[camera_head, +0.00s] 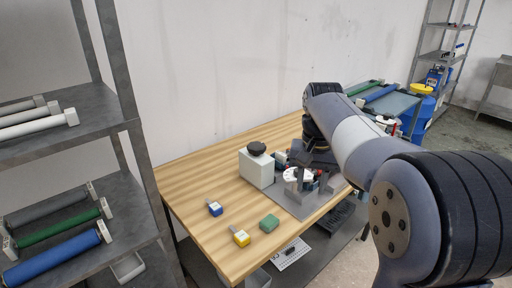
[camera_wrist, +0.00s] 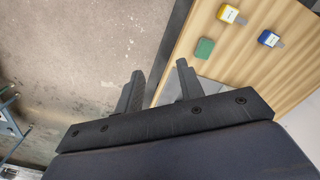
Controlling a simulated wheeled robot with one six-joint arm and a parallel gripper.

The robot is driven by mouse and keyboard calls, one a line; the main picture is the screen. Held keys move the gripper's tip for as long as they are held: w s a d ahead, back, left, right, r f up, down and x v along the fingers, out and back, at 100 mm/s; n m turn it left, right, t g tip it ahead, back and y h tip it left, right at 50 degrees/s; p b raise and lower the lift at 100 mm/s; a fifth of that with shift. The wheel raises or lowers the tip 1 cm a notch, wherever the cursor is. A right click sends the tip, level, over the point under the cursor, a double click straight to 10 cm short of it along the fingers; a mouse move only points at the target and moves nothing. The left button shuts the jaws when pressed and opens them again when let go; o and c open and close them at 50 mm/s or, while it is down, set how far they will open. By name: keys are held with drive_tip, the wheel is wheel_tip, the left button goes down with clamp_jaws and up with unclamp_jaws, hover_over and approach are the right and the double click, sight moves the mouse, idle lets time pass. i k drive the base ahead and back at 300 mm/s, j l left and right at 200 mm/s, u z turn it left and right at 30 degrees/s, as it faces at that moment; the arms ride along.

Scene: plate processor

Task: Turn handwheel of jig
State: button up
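The jig (camera_head: 292,198) appears to be the grey base plate with fixtures on the wooden table. A white round part with red bits (camera_head: 291,174) sits on it, partly covered by my gripper; I cannot tell whether this is the handwheel. My gripper (camera_head: 311,180) is over the plate's right part. In the wrist view my gripper (camera_wrist: 161,70) is open, with nothing between its fingers. The jig does not show clearly in the wrist view.
A green block (camera_head: 269,223), a yellow-labelled tool (camera_head: 241,237) and a blue-labelled tool (camera_head: 215,208) lie on the table (camera_head: 185,185). A shelf rack with rollers (camera_head: 60,135) stands at the left. Blue drums (camera_head: 420,110) stand behind at the right. The table's left part is mostly clear.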

sight(256, 148)
drive_tip(key=i+l+u, duration=0.3)
drive_tip(key=l+u, duration=0.15)
drive_tip(key=l, duration=0.15)
drive_tip(key=i+l+u, duration=0.2)
drive_tip(key=l+u, duration=0.2)
drive_tip(key=l, duration=0.25)
drive_tip(key=i+l+u, duration=0.45)
drive_tip(key=i+l, duration=0.25)
drive_tip(key=i, duration=0.1)
